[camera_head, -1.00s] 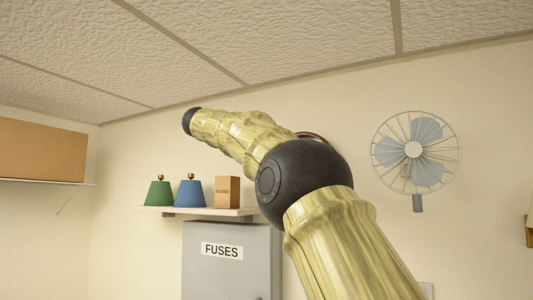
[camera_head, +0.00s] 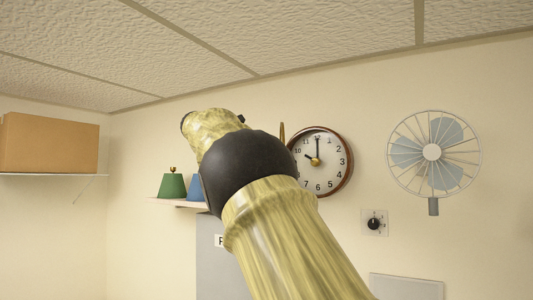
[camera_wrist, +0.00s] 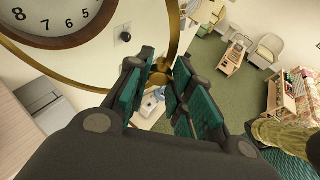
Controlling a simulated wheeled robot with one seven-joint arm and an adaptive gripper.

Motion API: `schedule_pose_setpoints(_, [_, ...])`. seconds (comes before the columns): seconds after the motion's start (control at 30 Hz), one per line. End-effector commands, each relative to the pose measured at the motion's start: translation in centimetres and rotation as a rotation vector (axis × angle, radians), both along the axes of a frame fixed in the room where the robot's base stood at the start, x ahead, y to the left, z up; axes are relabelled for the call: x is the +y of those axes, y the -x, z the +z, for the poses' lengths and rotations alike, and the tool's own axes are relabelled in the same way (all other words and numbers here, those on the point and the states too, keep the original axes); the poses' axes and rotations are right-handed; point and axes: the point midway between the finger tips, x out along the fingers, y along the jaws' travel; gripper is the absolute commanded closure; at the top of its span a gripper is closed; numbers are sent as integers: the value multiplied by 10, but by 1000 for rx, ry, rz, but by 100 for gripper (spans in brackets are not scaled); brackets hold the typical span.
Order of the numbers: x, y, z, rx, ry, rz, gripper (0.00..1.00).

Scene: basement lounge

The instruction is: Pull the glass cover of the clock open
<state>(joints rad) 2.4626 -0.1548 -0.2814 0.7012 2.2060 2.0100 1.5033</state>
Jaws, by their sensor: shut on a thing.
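The wall clock (camera_head: 322,160) has a brown rim and a white dial; its lower left is hidden behind my arm. Its glass cover (camera_head: 282,132) shows as a thin, near edge-on strip left of the dial, standing out from the wall. In the wrist view the clock (camera_wrist: 62,38) is at the upper left, and the cover's brass ring (camera_wrist: 62,85) curves in front, apart from the dial. My gripper (camera_wrist: 163,72) has teal pads and is shut on the cover's brass knob (camera_wrist: 161,66). The gripper is hidden behind my arm in the head view.
A fan (camera_head: 432,152) and a dial switch (camera_head: 374,223) are on the wall to the right. A shelf (camera_head: 175,202) with lampshades and a grey fuse cabinet (camera_head: 212,265) are partly hidden by my arm. A cardboard box (camera_head: 48,143) is on a left shelf.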

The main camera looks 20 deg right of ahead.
Motion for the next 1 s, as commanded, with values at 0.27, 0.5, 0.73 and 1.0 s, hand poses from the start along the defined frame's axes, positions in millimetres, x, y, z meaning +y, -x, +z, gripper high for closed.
schedule_pose_setpoints(0.27, [0,-1,-4,3,-4,-1,100])
schedule_pose_setpoints(0.5, [0,-1,-3,3,-3,-3,56])
schedule_pose_setpoints(0.73, [-1,0,-2,1,-2,-2,55])
schedule_pose_setpoints(1.0, [-1,0,-2,1,-1,-1,55])
